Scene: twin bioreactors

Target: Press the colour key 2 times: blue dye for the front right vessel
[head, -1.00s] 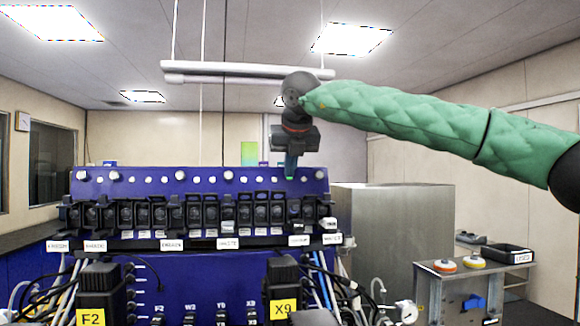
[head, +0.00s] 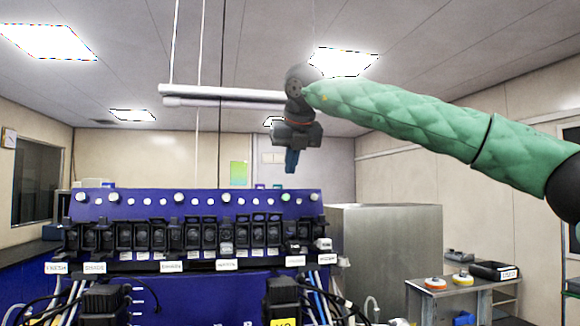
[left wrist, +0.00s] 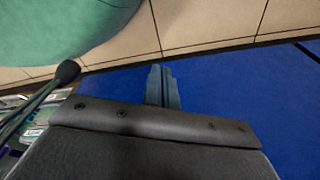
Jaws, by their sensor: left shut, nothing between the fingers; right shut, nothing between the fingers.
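The blue panel (head: 150,205) has a row of round white buttons along its top and a row of black modules (head: 195,236) below. One button (head: 285,197) near the right end glows green. My left gripper (left wrist: 161,72) shows only in the left wrist view, shut and empty, against a blue surface (left wrist: 230,95). No vessel is recognisable.
Cables and black connectors (head: 104,300) crowd the panel's lower front. A grey metal cabinet (head: 390,245) stands right of it. A white tube (head: 220,93) hangs above.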

